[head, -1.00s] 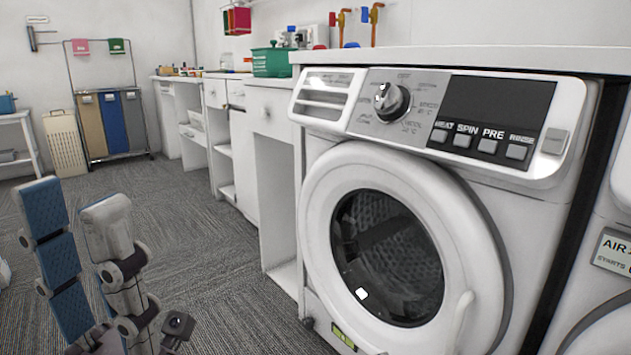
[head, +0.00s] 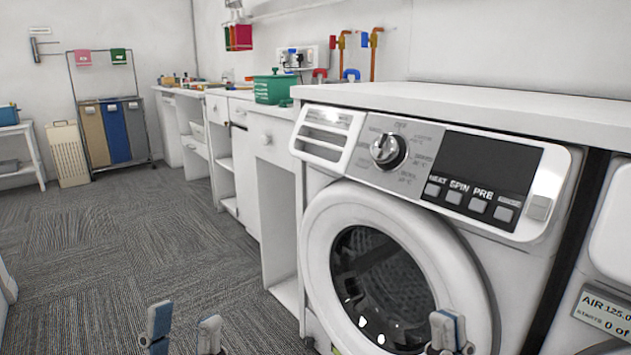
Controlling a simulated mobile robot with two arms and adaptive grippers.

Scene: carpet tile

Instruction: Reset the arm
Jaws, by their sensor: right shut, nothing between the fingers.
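My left gripper (head: 184,320) shows at the bottom edge of the head view, over the carpet left of the washer. Its two blue-and-grey fingers stand apart, with nothing visible between them. My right gripper (head: 448,328) shows at the bottom edge, in front of the lower right part of the washer's round door. Its fingers are together, and no object is seen in them. The lower parts of both grippers and the arms are cut off by the frame. I cannot tell whether the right gripper touches the door.
The white washing machine (head: 342,208) fills the right, its door looking closed. A second machine (head: 610,262) stands at the far right. White cabinets (head: 282,150) run along the wall, with a green pot (head: 272,90) on top. Carpet (head: 130,235) is clear at left; laundry bins (head: 114,130) stand behind.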

